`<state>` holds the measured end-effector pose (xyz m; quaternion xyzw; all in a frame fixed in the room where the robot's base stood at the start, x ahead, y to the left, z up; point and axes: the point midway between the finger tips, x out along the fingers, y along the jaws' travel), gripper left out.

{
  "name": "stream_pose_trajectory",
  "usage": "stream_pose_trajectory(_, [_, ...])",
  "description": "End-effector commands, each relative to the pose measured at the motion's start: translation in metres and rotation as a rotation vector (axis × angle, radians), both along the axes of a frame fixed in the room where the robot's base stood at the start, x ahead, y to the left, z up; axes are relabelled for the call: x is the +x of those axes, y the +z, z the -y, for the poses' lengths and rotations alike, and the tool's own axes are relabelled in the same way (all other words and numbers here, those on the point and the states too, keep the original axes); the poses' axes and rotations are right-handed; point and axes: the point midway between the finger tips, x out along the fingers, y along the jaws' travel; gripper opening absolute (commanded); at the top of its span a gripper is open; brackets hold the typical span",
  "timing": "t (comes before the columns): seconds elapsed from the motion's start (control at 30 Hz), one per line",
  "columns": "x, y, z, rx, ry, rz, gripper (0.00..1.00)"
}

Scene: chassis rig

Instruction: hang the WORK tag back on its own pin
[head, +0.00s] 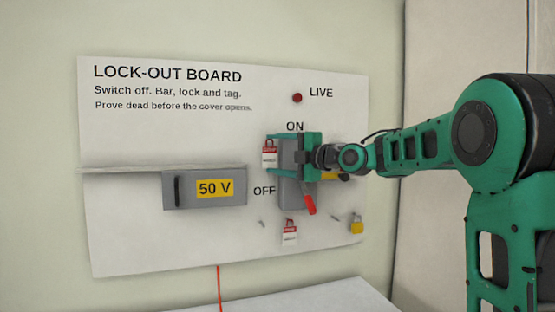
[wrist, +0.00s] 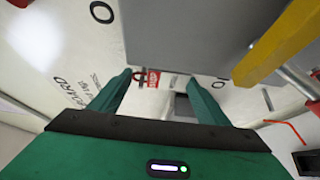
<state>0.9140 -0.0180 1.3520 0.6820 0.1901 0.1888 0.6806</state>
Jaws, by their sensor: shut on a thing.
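A red-and-white tag (head: 269,157) is at my gripper's fingertips, in front of the board to the left of the switch. My gripper (head: 272,148) is shut on it. In the wrist view a small red-and-white tag (wrist: 153,78) shows between the fingertips (wrist: 159,75). A second red-and-white tag (head: 290,234) hangs low on the board, below the switch. The lettering on both tags is too small to read, so I cannot tell which is WORK. A bare pin (head: 262,223) stands left of the hanging tag, and another bare pin (head: 335,217) stands right of it.
A yellow padlock (head: 357,225) hangs at lower right. The 50 V cover (head: 236,200) and a ledge (head: 120,170) stick out at left. A lamp (head: 297,97) is above.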

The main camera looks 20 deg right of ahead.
Motion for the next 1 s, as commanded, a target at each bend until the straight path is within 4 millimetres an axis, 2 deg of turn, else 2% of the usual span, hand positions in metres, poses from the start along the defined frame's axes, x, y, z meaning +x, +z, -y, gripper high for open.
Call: stream_pose_trajectory(1.0, [-0.042,0.005,0.0,0.0,-0.001,0.001,0.49])
